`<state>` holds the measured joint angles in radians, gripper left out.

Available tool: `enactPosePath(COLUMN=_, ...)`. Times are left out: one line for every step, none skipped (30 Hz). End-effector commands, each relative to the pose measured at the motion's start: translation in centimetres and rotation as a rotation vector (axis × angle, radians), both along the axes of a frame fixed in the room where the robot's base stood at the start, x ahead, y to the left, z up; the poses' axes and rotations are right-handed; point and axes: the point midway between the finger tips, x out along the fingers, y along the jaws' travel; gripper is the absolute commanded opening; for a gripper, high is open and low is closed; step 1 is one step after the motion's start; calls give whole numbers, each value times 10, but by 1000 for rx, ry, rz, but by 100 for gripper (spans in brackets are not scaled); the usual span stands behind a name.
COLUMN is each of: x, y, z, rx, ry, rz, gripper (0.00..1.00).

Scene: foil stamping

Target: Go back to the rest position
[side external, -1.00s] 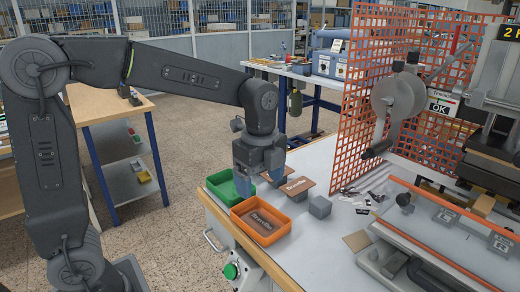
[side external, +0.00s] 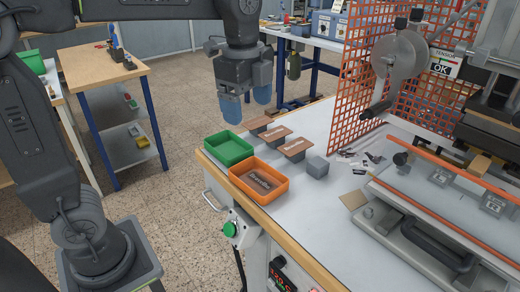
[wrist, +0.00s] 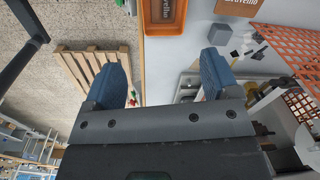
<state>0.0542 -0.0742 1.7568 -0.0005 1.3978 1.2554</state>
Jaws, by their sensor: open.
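My gripper (side external: 247,100) hangs above the far left end of the bench, beyond the green tray (side external: 228,148) and clear of it. Its two blue fingers are apart with nothing between them; they also show spread in the wrist view (wrist: 168,80). An orange tray (side external: 258,180) stands in front of the green tray and holds a brown stamped piece (side external: 262,182). The green tray looks empty.
Several brown plates (side external: 274,134) lie on small stands in a row behind the trays. A grey block (side external: 317,167) sits right of them. The press (side external: 430,215) and orange mesh guard (side external: 385,75) take up the right. A wooden side table (side external: 100,65) stands left.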

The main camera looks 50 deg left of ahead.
Motion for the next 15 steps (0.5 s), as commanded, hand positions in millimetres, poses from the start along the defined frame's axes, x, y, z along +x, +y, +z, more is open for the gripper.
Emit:
enactPosePath(x=-14, y=3, z=0, rx=-9, ry=-37, rz=97, gripper=81)
enactPosePath(x=-22, y=4, z=-1, rx=-18, ry=-60, rz=167, gripper=81)
enactPosePath(x=-34, y=6, z=-5, rx=-33, ry=-93, rz=268, gripper=81)
enactPosePath(x=-42, y=7, z=-7, rx=-46, ry=-119, rz=347, gripper=81)
enactPosePath(x=-51, y=8, z=-10, rx=-62, ry=-144, rz=427, gripper=81)
enactPosePath(x=-62, y=10, z=-15, rx=-86, ry=-177, rz=530, gripper=81)
enactPosePath(x=-70, y=11, z=-19, rx=-106, ry=-200, rz=608, gripper=81)
enactPosePath(x=-77, y=12, z=-24, rx=-126, ry=-223, rz=683, gripper=81)
enactPosePath(x=-87, y=13, z=-30, rx=-157, ry=-250, rz=779, gripper=81)
enactPosePath(x=-93, y=14, z=-35, rx=-180, ry=-269, rz=848, gripper=81)
enactPosePath(x=-99, y=15, z=-39, rx=-203, ry=-287, rz=910, gripper=81)
enactPosePath(x=-107, y=16, z=-45, rx=-232, ry=-306, rz=987, gripper=81)
enactPosePath(x=-111, y=16, z=-49, rx=-255, ry=-319, rz=1039, gripper=81)
enactPosePath(x=-115, y=17, z=-53, rx=-273, ry=-330, rz=1086, gripper=81)
enactPosePath(x=-120, y=17, z=-58, rx=-297, ry=-342, rz=1137, gripper=81)
